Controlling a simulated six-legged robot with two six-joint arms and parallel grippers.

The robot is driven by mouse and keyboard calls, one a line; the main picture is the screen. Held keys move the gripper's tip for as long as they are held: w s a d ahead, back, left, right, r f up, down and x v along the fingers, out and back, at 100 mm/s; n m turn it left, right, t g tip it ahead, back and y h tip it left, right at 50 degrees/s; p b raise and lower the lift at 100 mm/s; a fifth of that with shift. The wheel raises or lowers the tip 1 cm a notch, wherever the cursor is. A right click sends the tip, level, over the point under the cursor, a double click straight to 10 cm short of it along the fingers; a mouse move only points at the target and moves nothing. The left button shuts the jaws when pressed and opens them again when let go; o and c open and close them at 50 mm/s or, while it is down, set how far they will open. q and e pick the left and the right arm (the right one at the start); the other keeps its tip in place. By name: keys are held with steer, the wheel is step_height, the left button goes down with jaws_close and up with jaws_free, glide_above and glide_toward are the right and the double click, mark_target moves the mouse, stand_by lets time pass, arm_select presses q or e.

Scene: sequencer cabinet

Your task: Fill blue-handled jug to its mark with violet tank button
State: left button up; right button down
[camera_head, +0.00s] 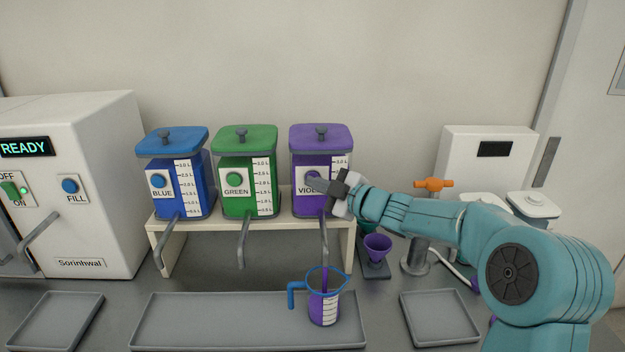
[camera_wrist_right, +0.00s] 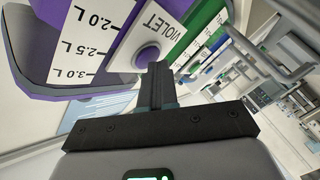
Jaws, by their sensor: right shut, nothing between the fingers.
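The violet tank (camera_head: 320,165) stands rightmost on the white shelf, with its violet button (camera_wrist_right: 149,57) on a white label. My right gripper (camera_head: 316,185) is shut and empty. Its fingertips are at the violet button and partly cover it in the head view; contact is hard to tell. The blue-handled jug (camera_head: 323,304) stands upright on the long grey tray (camera_head: 200,322), below the violet tank's spout (camera_head: 324,238). Violet liquid shows in the jug, with a thin violet streak above it under the spout. I cannot make out its mark. My left gripper is out of view.
The blue tank (camera_head: 188,185) and green tank (camera_head: 236,190) stand to the left on the shelf (camera_head: 347,240). A white machine reading READY (camera_head: 100,170) is at far left. A violet funnel (camera_head: 377,246) and an orange-handled tap (camera_head: 432,185) stand right, under and behind my arm.

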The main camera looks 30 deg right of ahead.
steer(key=shift+s, duration=0.1)
stand_by(0.4)
steer(key=shift+s+a+b, duration=0.45)
steer(key=shift+s, duration=0.15)
steer(key=s+a, duration=0.1)
steer(key=s+b, duration=0.1)
steer(key=s, duration=0.1)
steer(key=s+a+b, duration=0.1)
steer(key=shift+s+a, duration=0.15)
steer(key=shift+a, duration=0.15)
stand_by(0.4)
